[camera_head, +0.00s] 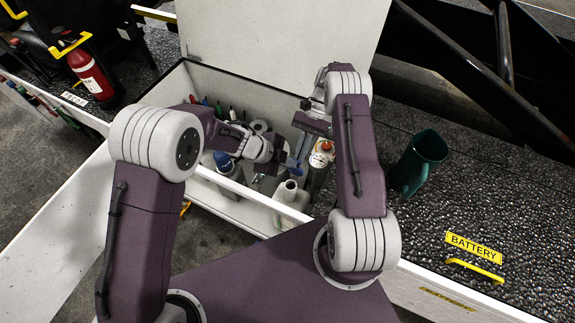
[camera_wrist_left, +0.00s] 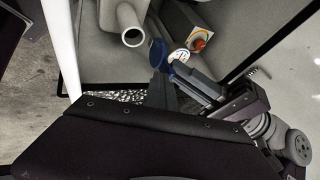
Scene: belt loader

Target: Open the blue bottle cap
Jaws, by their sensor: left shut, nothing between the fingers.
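A blue piece (camera_head: 292,162) shows beside the grippers inside the open white box; it also shows in the left wrist view (camera_wrist_left: 158,53), just beyond the dark fingers. I cannot tell if it is a cap. My left gripper (camera_head: 277,158) is shut and empty over the box, near the first blue piece. My right gripper (camera_head: 301,148) points down into the box close to the left one. Its fingertips are partly hidden, so its opening cannot be made out.
A dark green jug (camera_head: 418,163) stands on the right deck.

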